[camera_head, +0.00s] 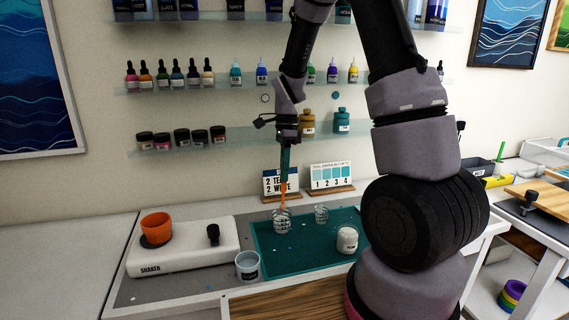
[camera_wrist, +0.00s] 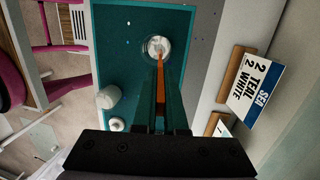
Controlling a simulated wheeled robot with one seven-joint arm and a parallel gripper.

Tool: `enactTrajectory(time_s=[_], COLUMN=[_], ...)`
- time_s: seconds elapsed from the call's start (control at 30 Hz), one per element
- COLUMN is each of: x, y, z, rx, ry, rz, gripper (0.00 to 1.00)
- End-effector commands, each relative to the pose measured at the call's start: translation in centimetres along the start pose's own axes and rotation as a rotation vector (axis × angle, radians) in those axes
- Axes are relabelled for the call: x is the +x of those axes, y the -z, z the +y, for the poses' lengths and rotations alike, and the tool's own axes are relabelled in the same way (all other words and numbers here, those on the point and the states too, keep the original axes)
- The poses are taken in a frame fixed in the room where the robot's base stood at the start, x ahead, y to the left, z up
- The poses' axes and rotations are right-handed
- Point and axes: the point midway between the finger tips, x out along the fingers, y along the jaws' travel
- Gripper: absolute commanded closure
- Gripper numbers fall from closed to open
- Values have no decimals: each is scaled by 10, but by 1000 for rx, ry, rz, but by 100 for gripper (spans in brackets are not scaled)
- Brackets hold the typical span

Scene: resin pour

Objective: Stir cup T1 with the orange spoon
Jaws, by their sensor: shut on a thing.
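My gripper (camera_head: 285,158) is shut on the orange spoon (camera_head: 283,196) and points straight down over the teal mat (camera_head: 268,254). The spoon's lower end reaches into a small clear cup (camera_head: 282,226) with dark markings, standing upright on the mat. In the wrist view the spoon (camera_wrist: 160,76) runs from between my fingers into the round mouth of that cup (camera_wrist: 153,41). A label T1 is not readable on it. What the spoon's tip touches inside, and the cup's contents, cannot be made out clearly.
A second clear cup (camera_head: 321,215) and a white jar (camera_head: 347,240) stand to the right. A labelled cup (camera_head: 247,266) is at the mat's front left. Behind stand a recipe card (camera_head: 281,182) and a numbered colour card (camera_head: 331,177). A white shaker (camera_head: 187,258) with an orange pot (camera_head: 156,226) is left.

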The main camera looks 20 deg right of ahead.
Motion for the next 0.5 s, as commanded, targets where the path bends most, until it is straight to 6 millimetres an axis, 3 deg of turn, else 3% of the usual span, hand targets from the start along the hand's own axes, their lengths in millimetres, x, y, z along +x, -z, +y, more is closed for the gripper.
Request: enactTrajectory(time_s=[0.5], x=[44], y=[0], z=[0], rx=[0], ry=[-2], rz=[1], gripper=[100])
